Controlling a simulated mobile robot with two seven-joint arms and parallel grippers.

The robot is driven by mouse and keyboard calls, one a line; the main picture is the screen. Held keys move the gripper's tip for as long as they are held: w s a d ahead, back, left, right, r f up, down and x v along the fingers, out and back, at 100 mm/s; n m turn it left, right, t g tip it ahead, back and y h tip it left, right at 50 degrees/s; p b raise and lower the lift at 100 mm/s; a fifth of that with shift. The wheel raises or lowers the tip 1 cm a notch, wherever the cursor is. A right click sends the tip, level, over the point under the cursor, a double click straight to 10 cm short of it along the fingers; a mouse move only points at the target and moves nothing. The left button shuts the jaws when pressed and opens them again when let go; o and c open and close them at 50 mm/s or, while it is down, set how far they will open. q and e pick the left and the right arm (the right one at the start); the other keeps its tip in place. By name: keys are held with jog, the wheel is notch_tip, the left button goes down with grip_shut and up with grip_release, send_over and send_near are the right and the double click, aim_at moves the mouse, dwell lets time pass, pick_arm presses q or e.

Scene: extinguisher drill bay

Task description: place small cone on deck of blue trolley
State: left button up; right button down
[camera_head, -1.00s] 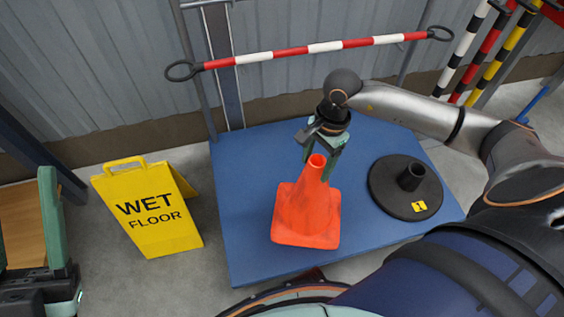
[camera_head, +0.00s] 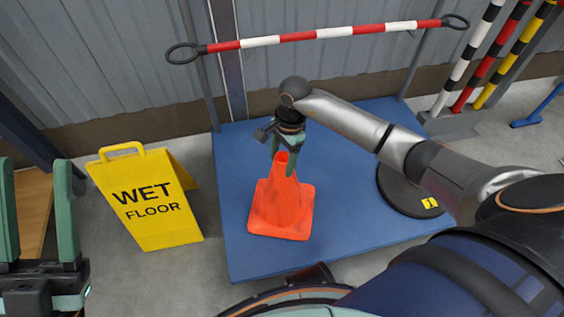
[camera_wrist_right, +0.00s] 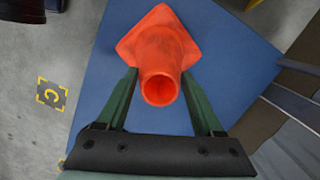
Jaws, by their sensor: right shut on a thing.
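The small orange cone (camera_head: 282,207) is upright over the left middle of the blue trolley's deck (camera_head: 245,245); I cannot tell whether its base touches the deck. My right gripper (camera_head: 284,160) is shut on the cone's upper part from above. In the right wrist view its green fingers (camera_wrist_right: 161,82) lie on either side of the orange cone (camera_wrist_right: 160,55), whose open top faces the camera. My left gripper (camera_head: 37,195) is open and empty at the far left, with its two green fingers apart.
A black round base (camera_head: 402,196) sits on the deck's right side, partly hidden by my right arm. A yellow wet-floor sign (camera_head: 150,205) stands left of the trolley. A red-and-white bar (camera_head: 320,34) crosses behind. Striped posts (camera_head: 470,65) stand at the back right.

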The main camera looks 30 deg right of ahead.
jog(key=shift+w+f, duration=0.1)
jog(key=shift+f, duration=0.15)
grip_release()
